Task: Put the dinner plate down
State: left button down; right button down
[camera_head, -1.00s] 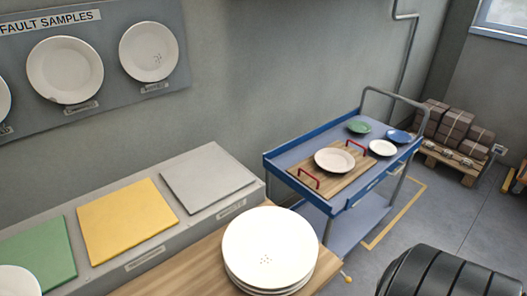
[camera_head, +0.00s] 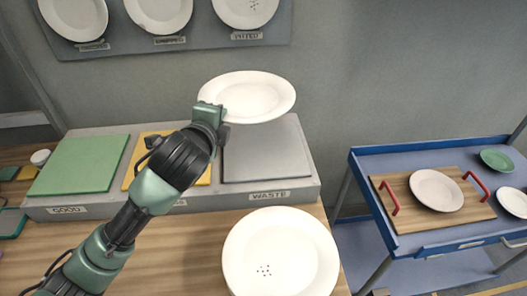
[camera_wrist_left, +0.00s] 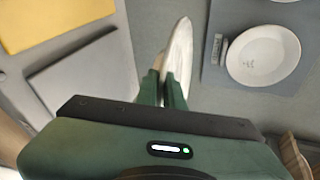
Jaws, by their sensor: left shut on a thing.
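My left gripper (camera_head: 212,112) is shut on the rim of a white dinner plate (camera_head: 250,95). It holds the plate above the back part of the grey WASTE pad (camera_head: 265,155), with the plate's near edge over the pad. In the left wrist view the same plate (camera_wrist_left: 178,55) shows nearly edge-on between the fingers (camera_wrist_left: 161,90). The plate looks held up, apart from the pad. A yellow pad (camera_head: 150,150) is partly hidden behind my left arm, and a green pad (camera_head: 80,165) marked GOOD lies at the left. My right gripper is not in view.
A stack of white plates (camera_head: 280,255) with dark specks on top stands on the wooden table (camera_head: 190,245). Sample plates hang on a wall board (camera_head: 215,40) behind. A blue cart (camera_head: 380,162) at the right carries a wooden tray (camera_head: 405,222) with red handles and a plate.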

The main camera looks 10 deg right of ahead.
aim_at(234, 166)
pick_arm(q)
jog(key=r+m+h, duration=0.1)
jog(key=r, duration=0.1)
jog(key=w+d+r+m+g+h, duration=0.1)
jog(key=d+r+m+h+b, duration=0.1)
jog(key=r, duration=0.1)
jog(key=shift+w+r+h, duration=0.25)
jog(key=shift+r+h, duration=0.1)
jog(key=shift+h, duration=0.05)
jog(key=shift+m, duration=0.3)
notch_tip(234, 166, down, 20)
jog(key=shift+d+r+p, duration=0.1)
jog(key=shift+r+p, duration=0.1)
jog(key=shift+p, duration=0.5)
jog(key=c, duration=1.9)
grip_release()
jog(key=shift+f, duration=0.3)
jog(key=shift+o, duration=0.5)
jog(key=shift+s, duration=0.1)
jog(key=shift+r, duration=0.15)
jog(key=b+v, duration=0.1)
jog(key=v, duration=1.1)
jog(key=shift+r, duration=0.2)
